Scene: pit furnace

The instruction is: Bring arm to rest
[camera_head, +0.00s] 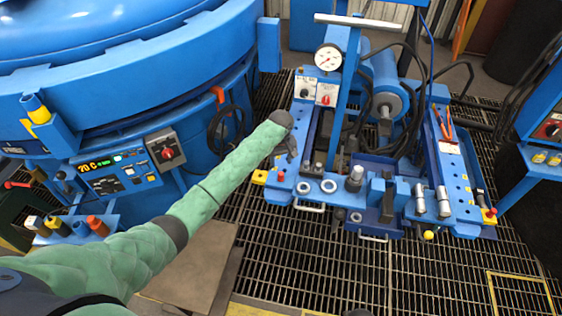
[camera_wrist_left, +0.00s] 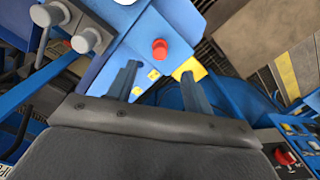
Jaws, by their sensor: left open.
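My left arm (camera_head: 165,228), in a green quilted sleeve, reaches from the lower left of the head view to the centre. Its gripper (camera_head: 290,150) hangs over the left edge of the blue machine bench. In the left wrist view, the gripper's two dark fingers (camera_wrist_left: 158,84) are spread apart with nothing held between them. A blue surface with a red knob (camera_wrist_left: 160,48) and a yellow block (camera_wrist_left: 189,69) lies beyond the fingers. My right gripper is not in view.
The large blue furnace (camera_head: 130,95) with its control panel (camera_head: 115,172) fills the left. The blue bench (camera_head: 335,205) carries a gauge (camera_head: 328,57), a cylinder (camera_head: 384,85) and fittings. Open grating floor (camera_head: 320,270) lies in front. Another blue unit (camera_head: 540,130) stands at the right.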

